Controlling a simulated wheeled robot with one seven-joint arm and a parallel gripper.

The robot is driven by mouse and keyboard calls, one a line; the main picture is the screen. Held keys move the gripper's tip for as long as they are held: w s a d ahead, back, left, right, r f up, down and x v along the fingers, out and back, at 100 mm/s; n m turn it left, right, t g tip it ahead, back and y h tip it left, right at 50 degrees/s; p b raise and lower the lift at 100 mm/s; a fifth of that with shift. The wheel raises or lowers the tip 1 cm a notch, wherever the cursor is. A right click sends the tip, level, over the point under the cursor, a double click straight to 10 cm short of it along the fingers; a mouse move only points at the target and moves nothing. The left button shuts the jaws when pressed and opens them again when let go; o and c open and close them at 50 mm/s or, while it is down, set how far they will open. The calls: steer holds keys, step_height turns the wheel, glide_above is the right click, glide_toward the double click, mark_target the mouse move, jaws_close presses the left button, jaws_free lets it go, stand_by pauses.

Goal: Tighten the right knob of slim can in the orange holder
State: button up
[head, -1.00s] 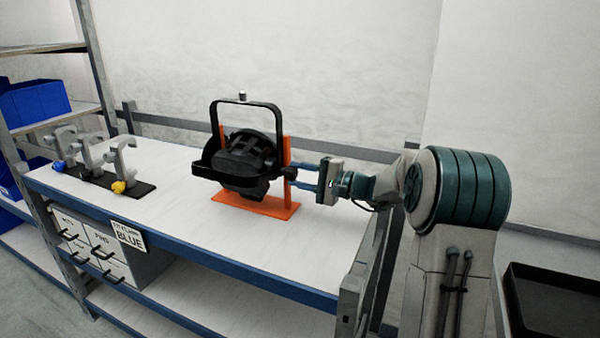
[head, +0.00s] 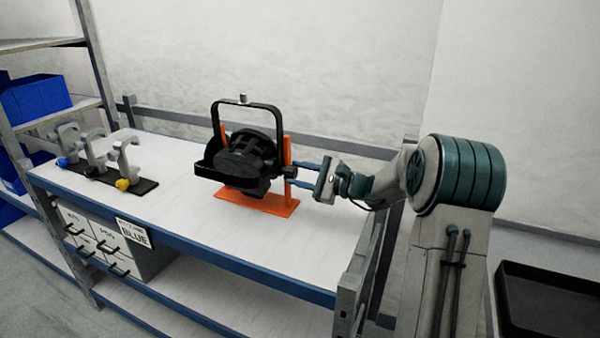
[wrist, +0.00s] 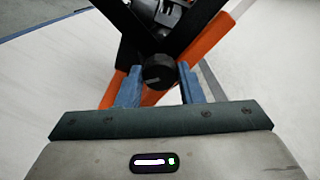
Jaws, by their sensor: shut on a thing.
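The slim can (head: 245,158) is black, with a black yoke arched over it. It sits in the orange holder (head: 262,203) on the bench. The right knob (head: 289,171) is small and dark, on the can's right side by the orange upright. In the wrist view the knob (wrist: 158,71) shows round and black between the blue fingers of my gripper (wrist: 158,86). In the head view my gripper (head: 296,172) reaches in from the right, its fingers shut on the knob. The wrist view shows my gripper rolled relative to the holder's upright.
A row of grey clamps (head: 123,160) with blue, black and yellow knobs stands on a black strip at the bench's left. A shelf with blue bins (head: 35,98) is at far left. The white bench top (head: 180,200) around the holder is clear. A black tray (head: 550,305) is at lower right.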

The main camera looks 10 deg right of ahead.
steer(key=shift+f, duration=0.1)
steer(key=o, duration=1)
steer(key=shift+d, duration=0.1)
steer(key=v, duration=1.3)
steer(key=shift+s+d+b, duration=0.25)
steer(key=shift+d+b, duration=0.05)
steer(key=shift+b, duration=0.05)
